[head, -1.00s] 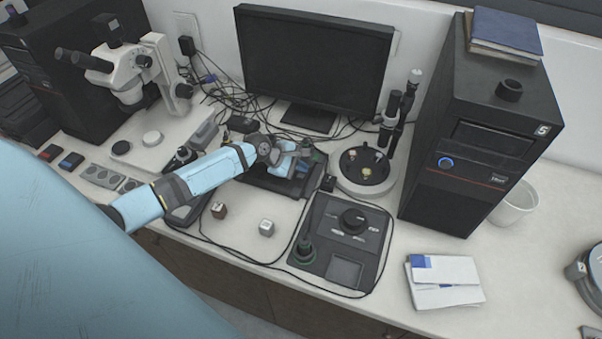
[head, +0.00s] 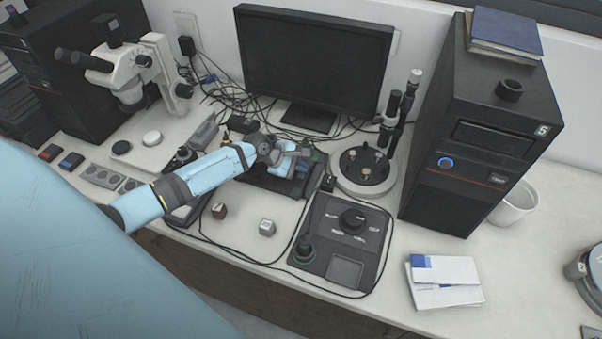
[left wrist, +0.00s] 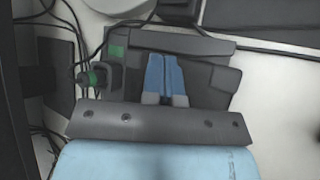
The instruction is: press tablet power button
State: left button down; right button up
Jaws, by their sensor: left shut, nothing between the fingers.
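My left gripper (head: 302,157) is shut and empty, over a dark flat device (head: 268,183) in front of the monitor. The left wrist view shows its blue fingers (left wrist: 163,58) together against the dark device (left wrist: 210,82). Whether the fingertips touch it, I cannot tell. No part of this device is clearly recognisable as the tablet, and I cannot make out a power button; the gripper and arm hide part of it. My right gripper is not in view.
A control box with knobs (head: 326,262) stands right of the device. A round black-topped base (head: 345,180) is behind it. The monitor (head: 312,62) and computer tower (head: 474,150) stand behind. Two small cubes (head: 219,211) (head: 267,227) and cables lie in front.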

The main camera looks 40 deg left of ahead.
pick_arm(q)
jog(key=shift+f, duration=0.1)
jog(key=shift+f, duration=0.3)
jog(key=shift+f, duration=0.4)
dwell(0.9)
jog(key=shift+r+p, duration=0.8)
jog(key=shift+p, duration=0.4)
